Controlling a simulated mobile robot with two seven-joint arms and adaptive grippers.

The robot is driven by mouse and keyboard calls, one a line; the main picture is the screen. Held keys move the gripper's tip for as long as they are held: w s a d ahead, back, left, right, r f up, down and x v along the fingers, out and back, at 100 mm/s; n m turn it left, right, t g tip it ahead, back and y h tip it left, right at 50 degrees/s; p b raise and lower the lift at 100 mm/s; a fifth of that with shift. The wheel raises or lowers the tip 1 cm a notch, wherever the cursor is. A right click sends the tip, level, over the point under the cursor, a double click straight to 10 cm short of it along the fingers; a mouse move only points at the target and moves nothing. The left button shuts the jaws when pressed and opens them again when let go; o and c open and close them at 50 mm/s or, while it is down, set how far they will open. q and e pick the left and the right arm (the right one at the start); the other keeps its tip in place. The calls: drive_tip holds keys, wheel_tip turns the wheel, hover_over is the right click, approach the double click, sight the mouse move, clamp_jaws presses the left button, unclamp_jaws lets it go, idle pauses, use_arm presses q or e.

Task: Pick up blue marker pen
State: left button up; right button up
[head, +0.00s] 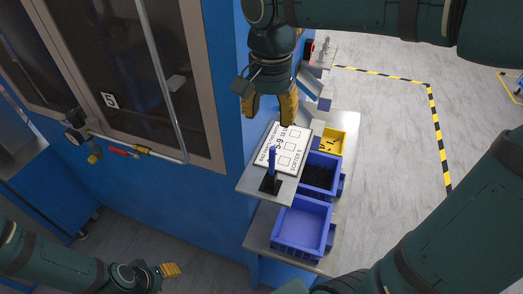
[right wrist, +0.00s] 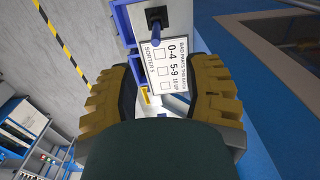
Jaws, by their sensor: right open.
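The blue marker pen (head: 271,160) stands upright in a black holder (head: 270,185) at the near corner of a grey shelf. In the right wrist view the pen (right wrist: 155,33) shows beyond the fingertips, near the top. My right gripper (head: 269,108) is open and empty, pointing down above the far end of the white sorter card (head: 284,146), apart from the pen. Its two yellow fingers (right wrist: 160,85) are spread wide in the right wrist view. My left gripper (head: 168,270) is low at the bottom left, far from the pen; only one yellow finger shows clearly.
Blue bins (head: 302,226) and a yellow bin (head: 331,142) sit on lower shelving right of the card. A blue machine wall (head: 225,85) rises close on the left. A bar (head: 150,150) with knobs runs along the machine door. Grey floor lies open at the right.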

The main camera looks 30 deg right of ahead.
sight(272, 159)
drive_tip(key=f, duration=0.4)
drive_tip(key=f+b, duration=0.1)
drive_tip(key=f, duration=0.3)
drive_tip(key=d+f+b, duration=0.1)
drive_tip(key=f, duration=0.4)
drive_tip(key=shift+s+f, duration=0.1)
drive_tip(key=shift+f, duration=0.25)
clamp_jaws()
